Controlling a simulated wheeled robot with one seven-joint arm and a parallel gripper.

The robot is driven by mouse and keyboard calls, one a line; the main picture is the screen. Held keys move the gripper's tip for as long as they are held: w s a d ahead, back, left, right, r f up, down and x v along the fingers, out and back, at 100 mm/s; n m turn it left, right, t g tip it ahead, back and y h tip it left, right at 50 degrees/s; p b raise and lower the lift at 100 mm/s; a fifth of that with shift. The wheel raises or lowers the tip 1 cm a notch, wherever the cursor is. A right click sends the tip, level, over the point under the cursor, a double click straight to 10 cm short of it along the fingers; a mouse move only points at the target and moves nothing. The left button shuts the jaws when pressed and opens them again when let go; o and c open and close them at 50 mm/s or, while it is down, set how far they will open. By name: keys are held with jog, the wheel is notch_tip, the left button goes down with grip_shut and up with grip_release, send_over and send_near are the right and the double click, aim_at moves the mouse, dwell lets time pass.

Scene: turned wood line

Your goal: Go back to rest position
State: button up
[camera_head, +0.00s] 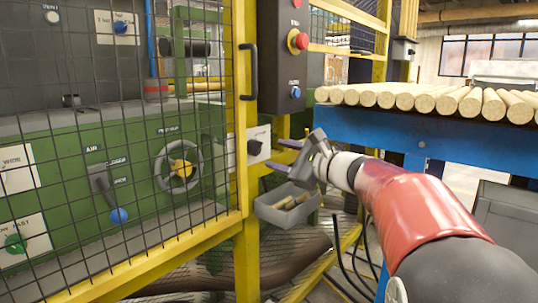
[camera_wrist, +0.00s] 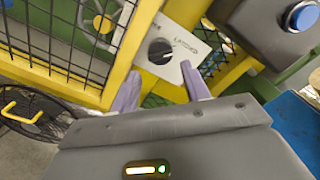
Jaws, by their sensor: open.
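My gripper (camera_head: 283,156) is open and empty, with its two purple fingers spread. It is at the yellow guard post, to the right of a black rotary switch (camera_head: 254,147) on a white plate. In the wrist view my gripper (camera_wrist: 160,72) has its fingertips pointing toward the same switch (camera_wrist: 161,51), which shows beyond and between them. The fingers look apart from the knob. The plate's lettering is partly readable, one word looking like "latched". My arm reaches in from the lower right in the head view.
A grey bin (camera_head: 287,207) with wood pieces hangs just below my gripper. A blue table (camera_head: 400,135) bearing turned rods (camera_head: 440,98) stands close to the right. The yellow mesh gate (camera_head: 240,100) is at left. A control box (camera_head: 285,50) with a red button is above.

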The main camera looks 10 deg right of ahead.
jog(key=shift+v, duration=0.85)
jog(key=shift+a, duration=0.1)
jog(key=s+a+f+n+g+h, duration=0.3)
jog(key=s+a+f+n+g, duration=0.55)
jog(key=s, duration=0.65)
jog(key=s+d+f+n+h, duration=0.2)
jog(key=s+f+n+h, duration=0.1)
jog(key=s+f+n, duration=0.2)
jog(key=s+d+f+n+h+p, duration=0.1)
jog(key=s+f+n+h, duration=0.3)
jog(key=s+f, duration=0.5)
jog(key=shift+s+d+n+h, duration=0.3)
jog(key=shift+s+d+n, duration=0.1)
jog(key=shift+s+n, duration=0.7)
